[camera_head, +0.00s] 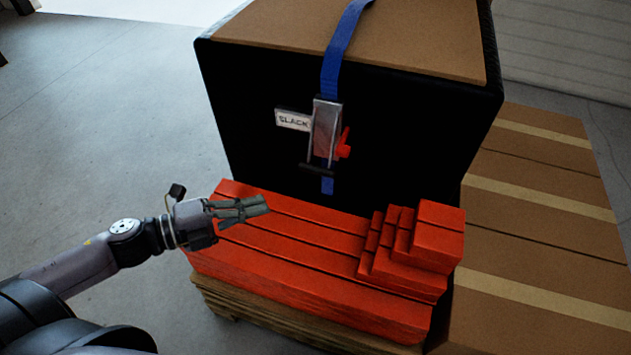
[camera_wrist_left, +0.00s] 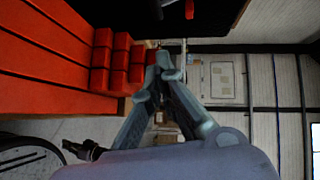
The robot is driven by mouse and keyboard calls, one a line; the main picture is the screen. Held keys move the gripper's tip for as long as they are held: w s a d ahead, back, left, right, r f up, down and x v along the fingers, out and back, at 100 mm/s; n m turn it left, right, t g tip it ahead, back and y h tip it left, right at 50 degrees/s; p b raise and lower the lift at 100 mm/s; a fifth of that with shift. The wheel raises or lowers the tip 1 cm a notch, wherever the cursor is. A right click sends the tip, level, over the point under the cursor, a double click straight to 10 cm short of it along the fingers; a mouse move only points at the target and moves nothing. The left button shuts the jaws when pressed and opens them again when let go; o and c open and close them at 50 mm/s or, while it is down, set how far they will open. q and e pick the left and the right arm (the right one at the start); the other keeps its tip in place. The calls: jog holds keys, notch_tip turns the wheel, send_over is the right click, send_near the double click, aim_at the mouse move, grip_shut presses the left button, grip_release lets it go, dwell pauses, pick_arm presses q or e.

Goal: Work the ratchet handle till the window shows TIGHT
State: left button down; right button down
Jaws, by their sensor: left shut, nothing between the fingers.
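The ratchet (camera_head: 325,130) sits on the black front face of a large crate, on a blue strap (camera_head: 342,45) that runs over the top. Its handle appears to be the metal lever with a dark crossbar (camera_head: 317,169) at its lower end. A red lever (camera_head: 344,144) sticks out at its right side. The window (camera_head: 293,120) at its left reads SLACK. My left gripper (camera_head: 268,205) is shut and empty, below and left of the ratchet and apart from it, over the red stack. In the left wrist view its fingertips (camera_wrist_left: 165,65) meet. My right gripper is not in view.
Red blocks (camera_head: 290,270) are stacked on a wooden pallet (camera_head: 270,330) in front of the crate, with a stepped pile (camera_head: 410,245) at the right. Brown cartons (camera_head: 545,220) stand at the right. The floor at the left is clear.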

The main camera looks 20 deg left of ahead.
pick_arm(q)
jog(key=w+a+x, duration=0.2)
jog(key=x, duration=1)
jog(key=shift+f, duration=0.25)
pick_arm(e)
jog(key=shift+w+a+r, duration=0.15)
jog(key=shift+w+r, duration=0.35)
